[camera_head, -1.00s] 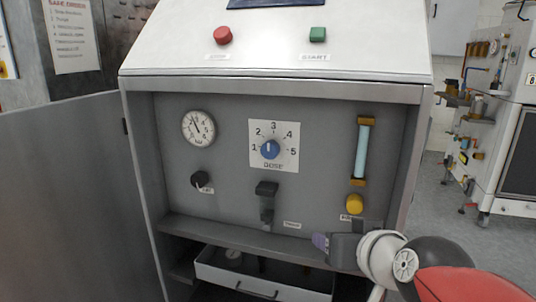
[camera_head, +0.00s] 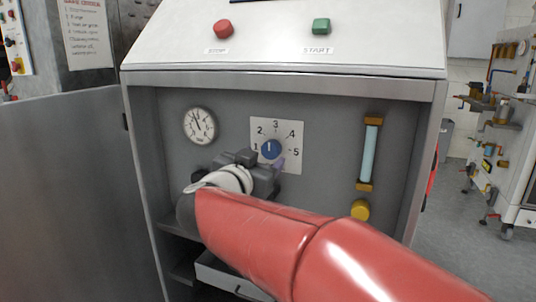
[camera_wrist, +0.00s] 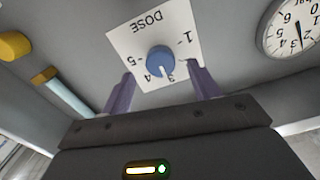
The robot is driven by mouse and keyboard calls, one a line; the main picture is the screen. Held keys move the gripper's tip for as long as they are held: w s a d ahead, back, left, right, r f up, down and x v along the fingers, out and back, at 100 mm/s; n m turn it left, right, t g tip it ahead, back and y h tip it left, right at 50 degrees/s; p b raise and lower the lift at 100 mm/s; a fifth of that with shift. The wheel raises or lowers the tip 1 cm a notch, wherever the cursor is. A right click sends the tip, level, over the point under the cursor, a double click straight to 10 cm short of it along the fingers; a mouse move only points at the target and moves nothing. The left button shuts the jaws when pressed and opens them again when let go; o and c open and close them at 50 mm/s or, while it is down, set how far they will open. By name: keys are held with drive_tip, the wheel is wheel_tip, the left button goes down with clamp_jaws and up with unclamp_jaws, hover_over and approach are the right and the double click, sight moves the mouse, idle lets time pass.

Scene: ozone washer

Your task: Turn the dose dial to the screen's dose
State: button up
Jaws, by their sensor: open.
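The blue dose dial (camera_head: 271,149) sits on a white plate (camera_head: 294,165) marked 1 to 5 on the grey panel. Its white mark points roughly up, near the 3. In the wrist view the dial (camera_wrist: 161,59) appears upside down, the mark near the 3. My gripper (camera_head: 263,162) is open in front of the plate, just below the dial. In the wrist view its purple fingers (camera_wrist: 162,76) stand apart on either side of the dial, with gaps; no contact shows. The screen's reading is out of view; only a dark edge (camera_head: 250,1) shows at the top.
A gauge (camera_head: 199,125) is left of the plate, and a flow tube (camera_head: 369,153) with a yellow knob (camera_head: 360,210) is right. Red stop (camera_head: 223,28) and green start (camera_head: 320,26) buttons are above. My arm hides the lower panel and part of the drawer (camera_head: 225,277).

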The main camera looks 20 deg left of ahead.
sight(269, 152)
drive_tip(key=shift+w+d, duration=0.15)
drive_tip(key=shift+w, duration=1.95)
drive_tip(key=c, duration=1)
drive_tip(key=shift+o, duration=0.2)
